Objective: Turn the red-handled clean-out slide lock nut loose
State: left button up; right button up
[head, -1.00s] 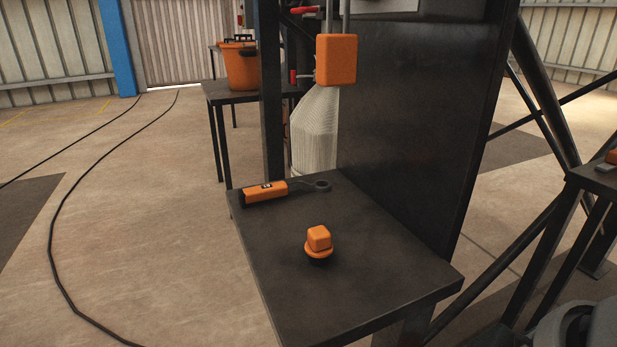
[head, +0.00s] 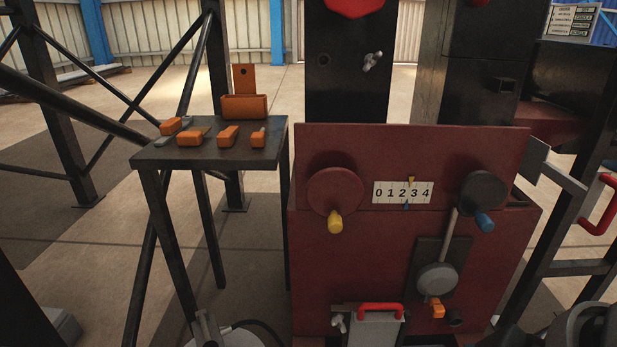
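The clean-out slide is a grey plate (head: 374,330) with a red handle (head: 381,308), low on the front of the dark red machine housing in the head view. A light metal wing nut (head: 339,322), which looks like its lock nut, sits just left of the plate. Its thread and tightness cannot be made out. The slide's lower part is cut off by the picture's bottom edge. Neither of my grippers shows.
The red housing (head: 325,265) carries a yellow-knobbed wheel (head: 335,190), a blue-knobbed wheel (head: 482,195), a number scale (head: 403,192) and a grey disc lever (head: 437,279). Another wing nut (head: 372,61) is higher up. A dark table (head: 190,153) with orange-handled items stands left. Another red handle (head: 603,205) is right.

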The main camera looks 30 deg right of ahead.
aim_at(337, 319)
jog(key=z, duration=1.2)
